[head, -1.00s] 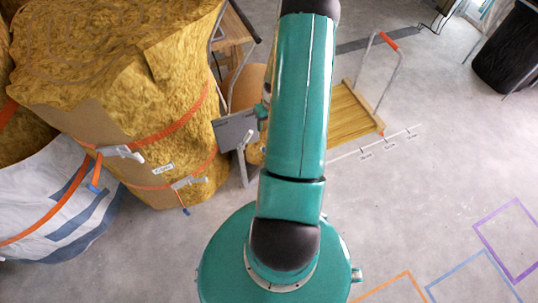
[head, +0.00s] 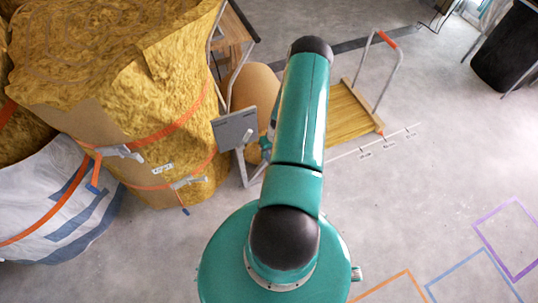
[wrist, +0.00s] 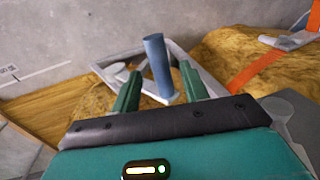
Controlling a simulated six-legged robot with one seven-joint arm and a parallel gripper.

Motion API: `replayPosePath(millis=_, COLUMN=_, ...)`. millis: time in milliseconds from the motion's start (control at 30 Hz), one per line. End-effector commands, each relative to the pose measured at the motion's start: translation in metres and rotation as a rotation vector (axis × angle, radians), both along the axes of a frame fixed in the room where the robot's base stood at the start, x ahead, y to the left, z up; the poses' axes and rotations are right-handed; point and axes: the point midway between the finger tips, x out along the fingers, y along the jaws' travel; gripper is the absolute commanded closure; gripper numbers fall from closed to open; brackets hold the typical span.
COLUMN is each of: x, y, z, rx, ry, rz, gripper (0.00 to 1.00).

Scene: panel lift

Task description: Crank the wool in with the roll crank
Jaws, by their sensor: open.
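A blue-grey upright cylinder (wrist: 157,66), which looks like the crank's handle, stands on a pale grey arm in the wrist view. My gripper (wrist: 160,70) is open, with one green finger on each side of the handle in the picture. I cannot tell whether the handle is fully between the fingers or just beyond them. Yellow wool (wrist: 88,103) lies behind and below. In the head view a strip of yellow wool (head: 348,113) lies right of my arm, and a tan roll (head: 252,88) stands left of it. My arm mostly hides the gripper there.
A grey plate (head: 234,129) on a stand is just left of my arm. Large strapped yellow wool bales (head: 150,80) and a white bag (head: 55,205) fill the left. A metal hoop with an orange grip (head: 386,68) rises at the strip's far end.

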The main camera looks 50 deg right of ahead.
Motion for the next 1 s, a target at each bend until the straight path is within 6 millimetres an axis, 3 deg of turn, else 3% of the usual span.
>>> replayPosePath(millis=200, x=0.002, y=0.003, z=-0.021, rx=0.000, ry=0.000, rz=0.000, gripper=0.56)
replayPosePath(millis=467, x=0.002, y=0.003, z=-0.022, rx=-0.001, ry=0.001, rz=0.000, gripper=0.56)
replayPosePath(millis=500, x=0.002, y=0.003, z=-0.022, rx=-0.001, ry=0.001, rz=0.000, gripper=0.58)
replayPosePath(millis=733, x=0.002, y=0.003, z=-0.022, rx=0.000, ry=0.000, rz=0.000, gripper=1.00)
replayPosePath(millis=1000, x=0.002, y=0.003, z=-0.021, rx=0.004, ry=-0.002, rz=-0.001, gripper=1.00)
